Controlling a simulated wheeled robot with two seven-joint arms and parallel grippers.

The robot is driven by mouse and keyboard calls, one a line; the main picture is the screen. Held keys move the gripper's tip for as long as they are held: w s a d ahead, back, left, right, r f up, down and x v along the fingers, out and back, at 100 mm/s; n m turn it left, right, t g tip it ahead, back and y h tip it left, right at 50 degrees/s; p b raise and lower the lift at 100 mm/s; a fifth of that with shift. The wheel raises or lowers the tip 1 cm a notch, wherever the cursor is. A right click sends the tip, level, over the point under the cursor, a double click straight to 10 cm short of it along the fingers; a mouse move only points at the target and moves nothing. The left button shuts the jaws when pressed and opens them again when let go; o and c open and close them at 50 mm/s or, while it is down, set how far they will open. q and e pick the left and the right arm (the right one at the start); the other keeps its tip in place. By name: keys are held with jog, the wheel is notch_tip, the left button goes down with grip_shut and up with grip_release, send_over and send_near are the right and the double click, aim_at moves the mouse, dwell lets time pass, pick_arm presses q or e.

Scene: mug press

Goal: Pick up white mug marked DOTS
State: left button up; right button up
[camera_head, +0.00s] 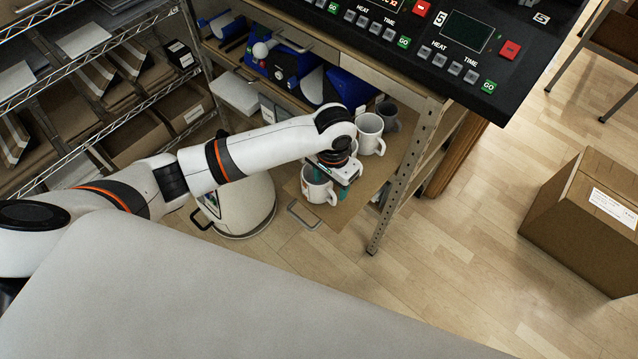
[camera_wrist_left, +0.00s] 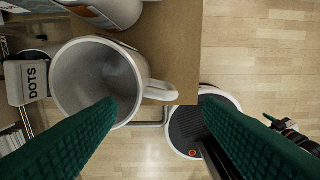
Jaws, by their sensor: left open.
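A white mug (camera_head: 318,188) stands on the brown pull-out board (camera_head: 352,203), below my left gripper (camera_head: 328,184). In the left wrist view, the mug (camera_wrist_left: 70,75) is seen from above, with its handle pointing right. My left gripper (camera_wrist_left: 158,108) is open, with its teal fingers apart. One fingertip overlaps the mug's opening; the other is beyond the handle, past the board edge. The handle lies across the gap between them. I cannot tell whether either finger touches the mug. A grey-white block marked DOTS (camera_wrist_left: 29,82) shows beside the mug. My right gripper is out of view.
Another white mug (camera_head: 369,134) and a grey mug (camera_head: 388,114) stand farther back. A metal shelf post (camera_head: 402,175) rises at the right of the board. A black control panel (camera_head: 440,45) overhangs above. A cardboard box (camera_head: 570,225) sits on the floor at right.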

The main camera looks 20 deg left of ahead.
aim_at(330, 202)
pick_arm(q)
notch_tip(330, 202, down, 8)
jog(key=shift+f, duration=0.1)
dwell(0.4)
jog(key=c, duration=1.2)
